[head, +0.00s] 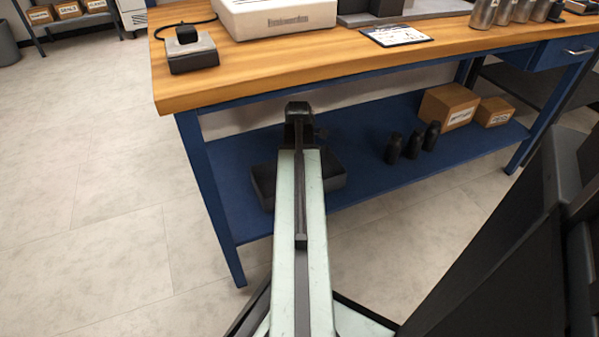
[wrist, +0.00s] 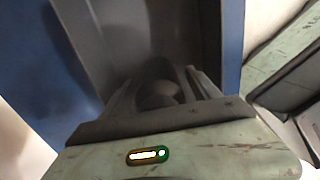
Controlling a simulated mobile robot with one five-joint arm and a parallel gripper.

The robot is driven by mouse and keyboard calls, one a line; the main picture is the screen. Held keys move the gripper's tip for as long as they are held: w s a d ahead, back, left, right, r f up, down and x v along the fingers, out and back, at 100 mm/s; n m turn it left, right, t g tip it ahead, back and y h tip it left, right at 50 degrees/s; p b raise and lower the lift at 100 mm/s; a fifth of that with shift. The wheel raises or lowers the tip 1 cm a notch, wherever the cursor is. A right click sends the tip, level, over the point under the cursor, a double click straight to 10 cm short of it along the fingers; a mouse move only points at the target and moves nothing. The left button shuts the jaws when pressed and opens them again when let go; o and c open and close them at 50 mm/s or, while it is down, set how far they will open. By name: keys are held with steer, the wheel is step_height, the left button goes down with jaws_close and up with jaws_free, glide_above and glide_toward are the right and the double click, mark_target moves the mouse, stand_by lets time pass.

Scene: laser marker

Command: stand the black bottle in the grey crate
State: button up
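The grey crate (head: 262,184) is on the blue lower shelf under the bench, partly hidden behind my arm. My gripper (head: 298,108) is over the crate, its fingertips hidden in the head view. In the wrist view my gripper (wrist: 158,85) points down between the crate's grey walls (wrist: 184,35). A dark rounded thing, which looks like the black bottle (wrist: 158,90), sits between the fingers, and they appear to touch its sides. Its lower end is hidden, so I cannot tell whether it touches the crate floor.
Three other black bottles (head: 413,144) stand on the shelf (head: 365,180) right of the crate. Cardboard boxes (head: 448,107) are farther right. The wooden bench top (head: 240,68) overhangs the shelf, and a blue leg (head: 212,200) stands left of the crate.

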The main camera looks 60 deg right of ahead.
step_height(320, 180, up, 8)
steer(key=p, duration=0.8)
steer(key=shift+f, duration=0.1)
